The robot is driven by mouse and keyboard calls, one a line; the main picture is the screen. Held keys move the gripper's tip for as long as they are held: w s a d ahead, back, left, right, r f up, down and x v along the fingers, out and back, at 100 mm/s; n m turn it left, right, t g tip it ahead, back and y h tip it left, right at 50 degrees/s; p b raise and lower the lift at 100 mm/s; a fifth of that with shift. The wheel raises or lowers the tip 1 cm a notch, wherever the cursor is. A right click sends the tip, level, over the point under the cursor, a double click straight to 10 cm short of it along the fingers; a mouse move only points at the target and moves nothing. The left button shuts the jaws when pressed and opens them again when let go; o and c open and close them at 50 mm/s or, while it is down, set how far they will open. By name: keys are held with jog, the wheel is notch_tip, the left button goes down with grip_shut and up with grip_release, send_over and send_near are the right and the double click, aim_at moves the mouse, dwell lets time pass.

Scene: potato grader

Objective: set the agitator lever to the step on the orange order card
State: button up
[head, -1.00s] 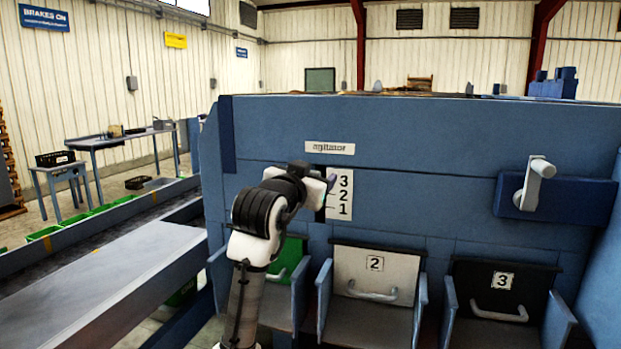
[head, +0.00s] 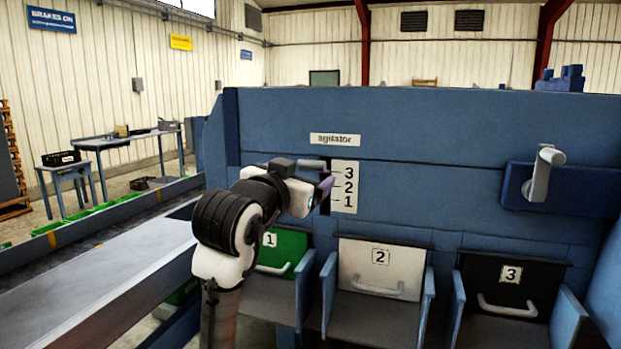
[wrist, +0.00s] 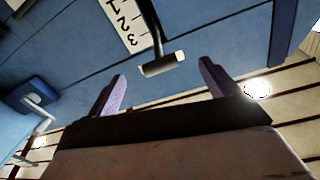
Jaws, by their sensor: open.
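The agitator lever (head: 312,164) shows in the head view as a short pale grey bar just left of the white 3-2-1 scale (head: 344,187). It stands close to the 3, though I cannot tell its exact step. My gripper (head: 326,187) is open, with purple fingers beside the scale, slightly below the lever in the head view. The gripper also fills the wrist view's lower part (wrist: 162,72). I see no orange order card.
Below the panel are a green flap (head: 285,249) marked 1, a white flap (head: 352,265) marked 2 and a black flap (head: 480,277) marked 3. A grey crank handle (head: 543,172) sticks out at the right. A conveyor (head: 110,275) runs along the left.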

jog(key=b+v, duration=0.1)
jog(key=v, duration=0.4)
jog(key=shift+s, duration=0.2)
